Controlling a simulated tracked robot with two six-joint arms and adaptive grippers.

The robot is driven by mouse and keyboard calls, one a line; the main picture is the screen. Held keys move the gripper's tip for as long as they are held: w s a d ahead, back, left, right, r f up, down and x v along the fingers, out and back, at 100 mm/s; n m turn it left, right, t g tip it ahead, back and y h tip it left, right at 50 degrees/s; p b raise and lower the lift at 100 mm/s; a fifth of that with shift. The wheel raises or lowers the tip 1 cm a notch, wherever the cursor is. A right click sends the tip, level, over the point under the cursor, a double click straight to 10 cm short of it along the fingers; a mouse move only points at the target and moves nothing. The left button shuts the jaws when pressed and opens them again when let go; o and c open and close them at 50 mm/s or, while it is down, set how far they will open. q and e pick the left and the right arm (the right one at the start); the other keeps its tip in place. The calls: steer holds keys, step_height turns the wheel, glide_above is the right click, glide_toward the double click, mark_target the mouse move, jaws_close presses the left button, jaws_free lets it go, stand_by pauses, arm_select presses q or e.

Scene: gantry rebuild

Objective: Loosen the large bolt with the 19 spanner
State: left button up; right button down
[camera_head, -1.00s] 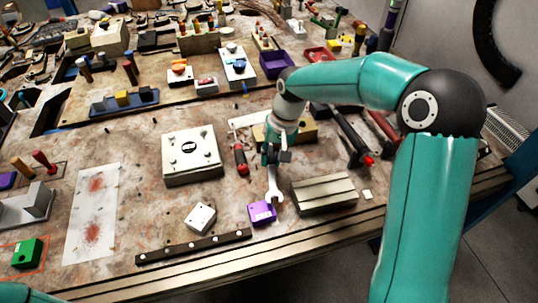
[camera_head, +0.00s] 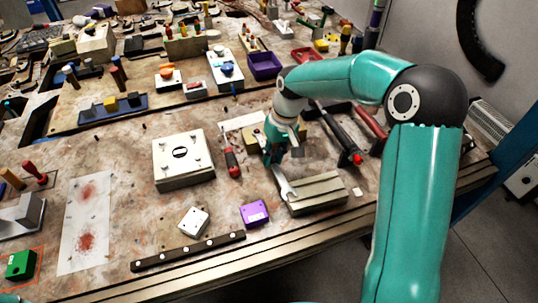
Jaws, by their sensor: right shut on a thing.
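My right gripper (camera_head: 280,158) points down over the middle of the bench and is shut on a silver spanner (camera_head: 285,184). The spanner's open jaw hangs toward the front, at the left end of a grooved metal block (camera_head: 315,194); I cannot tell whether they touch. A purple block (camera_head: 254,213) lies just in front and to the left of the jaw. A cream square plate (camera_head: 183,162) with a dark round mark and small corner fasteners lies to the left. I cannot pick out the large bolt for certain. My left gripper is not in view.
A red-handled screwdriver (camera_head: 232,164) lies between plate and gripper. A small white block (camera_head: 193,221) and a dark bar with holes (camera_head: 188,251) lie in front. A black-handled tool with a red end (camera_head: 340,135) lies to the right. Bench between is partly clear.

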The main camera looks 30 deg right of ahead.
steer(key=shift+d, duration=0.25)
steer(key=shift+r, duration=0.1)
steer(key=shift+d+n+p, duration=0.65)
steer(key=shift+d+n, duration=0.4)
steer(key=shift+n, duration=0.15)
steer(key=shift+d, duration=0.1)
steer(key=shift+r, duration=0.1)
steer(key=shift+r+g+p, duration=0.3)
steer(key=shift+r+p, duration=1.05)
steer(key=shift+r, duration=0.25)
steer(key=shift+r, duration=0.1)
steer(key=p+v, duration=0.1)
steer(key=v, duration=0.1)
steer(key=p+v, duration=0.1)
steer(key=p, duration=0.1)
steer(key=shift+s+a+r, duration=0.1)
steer(key=shift+a+r, duration=0.25)
steer(key=shift+r, duration=0.1)
